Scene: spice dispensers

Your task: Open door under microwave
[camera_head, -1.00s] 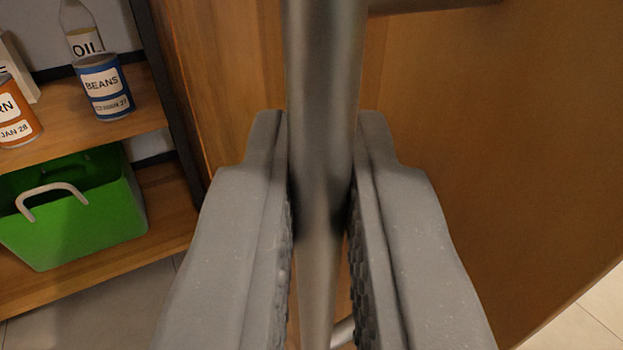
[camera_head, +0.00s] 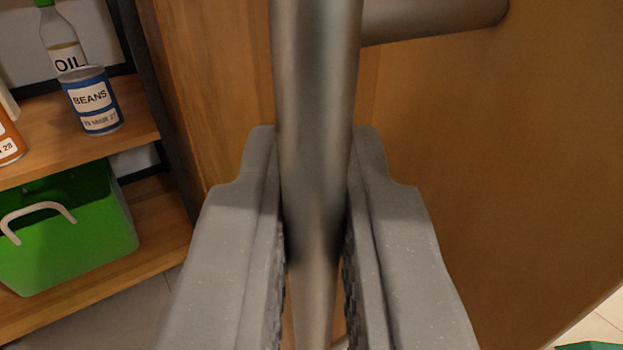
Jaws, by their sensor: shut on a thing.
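A wooden cabinet door (camera_head: 480,160) fills the right side of the view, its lower edge slanting up to the right. A vertical metal bar handle (camera_head: 318,90) runs down the middle, with a horizontal metal mount (camera_head: 435,20) joining it to the door near the top. My gripper (camera_head: 314,160) is shut on the handle, with one grey finger on each side of the bar. The microwave is not in view. The handle's lower part is partly hidden between the fingers.
On the left, an open shelf (camera_head: 95,265) holds a green bin (camera_head: 75,240) with a pale handle, a blue beans can (camera_head: 92,100), an oil bottle (camera_head: 64,45) and an orange can (camera_head: 8,140). Tiled floor (camera_head: 110,320) shows below. A green object (camera_head: 590,346) shows at bottom right.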

